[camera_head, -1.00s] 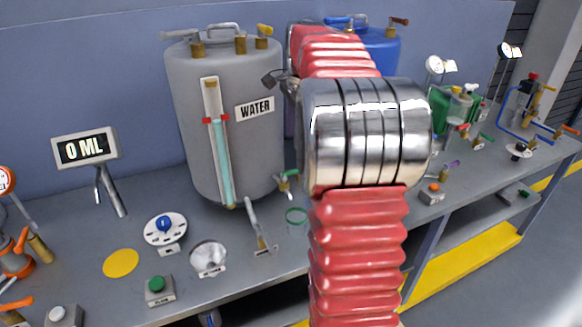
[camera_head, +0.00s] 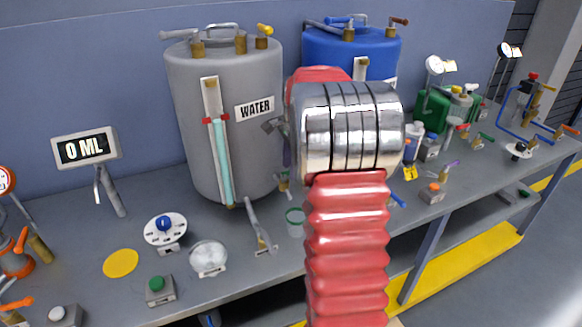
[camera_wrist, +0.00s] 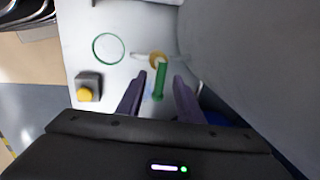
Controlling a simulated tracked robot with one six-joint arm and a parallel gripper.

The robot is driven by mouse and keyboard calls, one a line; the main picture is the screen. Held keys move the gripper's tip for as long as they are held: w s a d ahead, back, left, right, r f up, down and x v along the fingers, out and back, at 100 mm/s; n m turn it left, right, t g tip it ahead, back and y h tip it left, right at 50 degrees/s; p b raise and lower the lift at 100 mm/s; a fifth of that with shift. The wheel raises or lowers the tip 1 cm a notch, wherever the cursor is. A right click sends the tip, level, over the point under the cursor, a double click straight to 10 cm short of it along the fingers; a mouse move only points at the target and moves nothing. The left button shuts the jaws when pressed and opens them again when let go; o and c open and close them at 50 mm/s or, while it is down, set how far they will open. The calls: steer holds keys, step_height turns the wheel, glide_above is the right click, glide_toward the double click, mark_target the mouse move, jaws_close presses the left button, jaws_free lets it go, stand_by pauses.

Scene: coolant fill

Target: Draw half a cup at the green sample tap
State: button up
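The green sample tap (camera_head: 284,181) sticks out low at the front right of the grey water tank (camera_head: 240,130). Its green handle (camera_wrist: 161,82) and brass part show in the wrist view. My gripper (camera_wrist: 159,75) is open, its two purple fingers apart with the green handle between them in the picture. I cannot tell whether they touch it. In the head view, my arm hides most of the gripper. A green ring (camera_head: 295,215) on the bench below the tap also shows in the wrist view (camera_wrist: 108,48). I cannot make out a cup there. The display (camera_head: 86,148) reads 0 ML.
The water tank's wall fills the wrist view's right side. A blue tank (camera_head: 335,45) stands behind my arm. A yellow-button box (camera_wrist: 86,88) sits near the bench edge.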

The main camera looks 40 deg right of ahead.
steer(key=shift+w+f, duration=0.1)
steer(key=shift+f, duration=0.3)
jaws_close()
